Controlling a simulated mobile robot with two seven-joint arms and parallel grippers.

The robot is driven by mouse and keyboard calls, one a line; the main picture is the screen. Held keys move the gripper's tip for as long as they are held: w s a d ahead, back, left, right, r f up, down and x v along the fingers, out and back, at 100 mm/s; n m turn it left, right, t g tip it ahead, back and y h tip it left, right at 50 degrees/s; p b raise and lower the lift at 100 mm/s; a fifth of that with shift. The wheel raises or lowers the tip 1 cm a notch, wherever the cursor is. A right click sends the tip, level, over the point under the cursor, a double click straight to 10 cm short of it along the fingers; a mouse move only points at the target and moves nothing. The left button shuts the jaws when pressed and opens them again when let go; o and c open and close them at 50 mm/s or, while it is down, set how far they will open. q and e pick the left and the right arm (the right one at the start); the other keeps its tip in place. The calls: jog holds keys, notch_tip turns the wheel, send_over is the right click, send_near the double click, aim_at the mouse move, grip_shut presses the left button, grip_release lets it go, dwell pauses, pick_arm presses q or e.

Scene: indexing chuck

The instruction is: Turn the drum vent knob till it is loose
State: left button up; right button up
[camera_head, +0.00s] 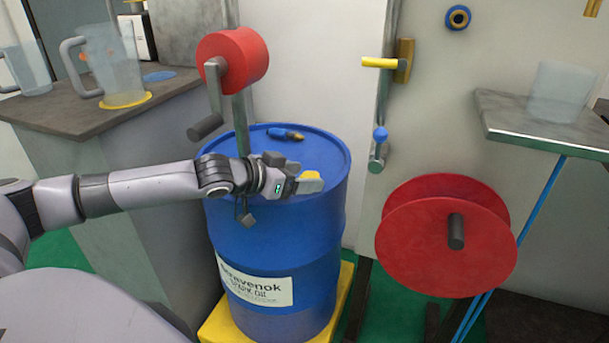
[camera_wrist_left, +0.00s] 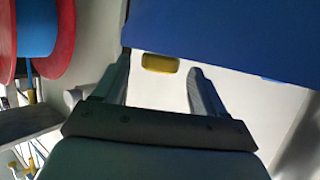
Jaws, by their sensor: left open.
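The blue drum (camera_head: 325,215) stands upright in the middle of the head view, with a white label on its front. My left gripper (camera_head: 309,182) is in front of the drum's upper part, pointing right. Contact with the fingers cannot be told. My right gripper is not in view.
A blue and yellow item (camera_head: 286,134) lies on the drum top. A red crank drum (camera_head: 238,57) stands behind it. A red reel (camera_head: 440,235) is at right. A bench with clear jugs (camera_head: 115,60) is at left, and a grey shelf (camera_head: 545,125) at far right.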

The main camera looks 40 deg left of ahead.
pick_arm(q)
jog(key=shift+w+d+f, duration=0.2)
jog(key=shift+w+f, duration=0.05)
jog(key=shift+w, duration=0.25)
jog(key=shift+c, duration=0.3)
jog(key=c, duration=1)
